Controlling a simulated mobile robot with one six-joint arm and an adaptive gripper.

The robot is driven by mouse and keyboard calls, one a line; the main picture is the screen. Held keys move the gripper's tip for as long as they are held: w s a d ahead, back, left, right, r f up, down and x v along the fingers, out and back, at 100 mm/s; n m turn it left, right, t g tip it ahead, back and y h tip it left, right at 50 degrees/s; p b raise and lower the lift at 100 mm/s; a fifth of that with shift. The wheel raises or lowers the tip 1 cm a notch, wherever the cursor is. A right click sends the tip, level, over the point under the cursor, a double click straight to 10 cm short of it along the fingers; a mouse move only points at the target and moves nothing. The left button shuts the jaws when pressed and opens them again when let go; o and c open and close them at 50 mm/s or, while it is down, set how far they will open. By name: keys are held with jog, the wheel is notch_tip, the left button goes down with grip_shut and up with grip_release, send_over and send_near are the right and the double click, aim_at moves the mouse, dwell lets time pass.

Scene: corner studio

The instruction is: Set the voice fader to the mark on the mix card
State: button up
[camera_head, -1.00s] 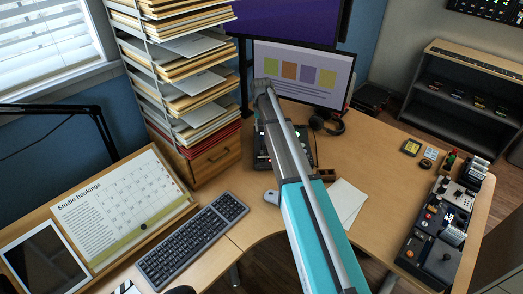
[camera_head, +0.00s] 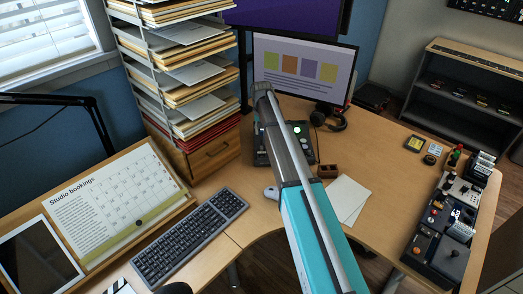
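A dark control unit (camera_head: 303,153) with small lit green spots stands on the desk in front of the monitor. My arm crosses in front of it and covers its middle. The voice fader and its setting cannot be made out. My gripper is not visible; the far end of my arm is hidden behind my own arm links near the unit. A white sheet (camera_head: 347,197) lies on the desk right of my arm; I cannot read it or tell whether it is the mix card.
A small wooden block (camera_head: 327,171) and headphones (camera_head: 330,119) lie near the unit. A monitor (camera_head: 304,75) stands behind it, a paper rack (camera_head: 185,85) to the left. A keyboard (camera_head: 191,240) is in front. More control boxes (camera_head: 437,252) line the desk's right edge.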

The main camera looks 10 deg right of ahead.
aim_at(261, 147)
jog(key=shift+f+b, duration=4.2)
jog(key=shift+f, duration=0.3)
grip_shut()
